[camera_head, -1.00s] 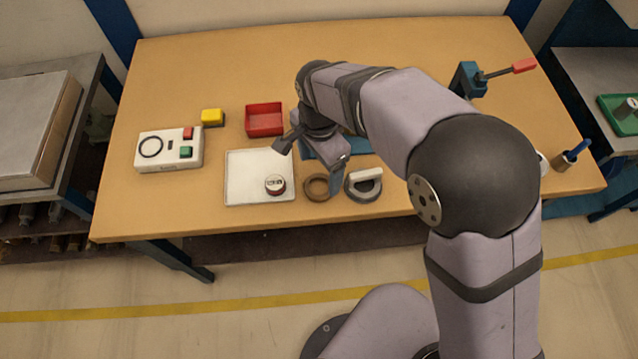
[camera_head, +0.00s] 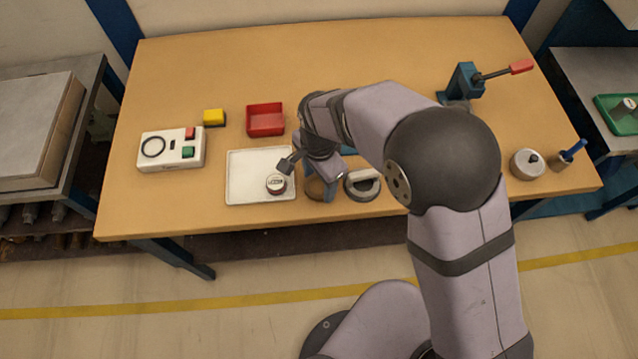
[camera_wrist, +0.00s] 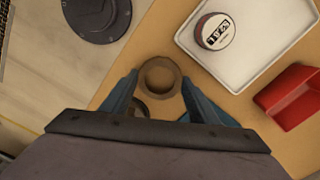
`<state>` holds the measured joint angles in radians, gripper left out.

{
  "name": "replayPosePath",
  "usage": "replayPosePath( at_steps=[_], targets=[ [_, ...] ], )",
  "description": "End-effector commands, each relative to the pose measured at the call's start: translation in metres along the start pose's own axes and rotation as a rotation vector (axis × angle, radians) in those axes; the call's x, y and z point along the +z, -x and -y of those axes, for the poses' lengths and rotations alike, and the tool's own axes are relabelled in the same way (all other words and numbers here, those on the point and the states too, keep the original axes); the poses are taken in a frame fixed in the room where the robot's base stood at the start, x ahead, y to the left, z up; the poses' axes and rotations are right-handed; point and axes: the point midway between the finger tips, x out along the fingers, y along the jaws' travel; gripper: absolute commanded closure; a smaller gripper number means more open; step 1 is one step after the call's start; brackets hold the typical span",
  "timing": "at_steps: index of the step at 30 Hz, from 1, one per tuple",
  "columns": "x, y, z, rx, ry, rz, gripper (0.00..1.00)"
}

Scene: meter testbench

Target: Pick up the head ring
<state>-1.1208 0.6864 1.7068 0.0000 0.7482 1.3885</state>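The head ring, a brown ring (camera_wrist: 176,77), lies on the wooden table near its front edge. In the head view the ring (camera_head: 314,189) is partly hidden by my gripper. My gripper (camera_wrist: 160,78) is over it, with its blue fingers open and one on each side of the ring in the wrist view. Gaps show between the fingers and the ring. I cannot tell exactly how high the fingertips are above the table.
A white tray (camera_head: 240,185) with a round meter (camera_head: 276,184) is just left of the ring. A red bin (camera_head: 265,131) is behind the tray.

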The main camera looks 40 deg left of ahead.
Motion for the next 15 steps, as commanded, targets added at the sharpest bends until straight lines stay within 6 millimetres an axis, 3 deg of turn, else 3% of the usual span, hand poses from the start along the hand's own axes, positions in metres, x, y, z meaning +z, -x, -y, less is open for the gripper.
replayPosePath(
  at_steps=[10,15],
  targets=[
    [0.000,0.003,0.001,-0.001,0.000,0.000,0.69],
    [0.000,0.016,0.002,-0.004,0.000,-0.001,0.69]
  ],
)
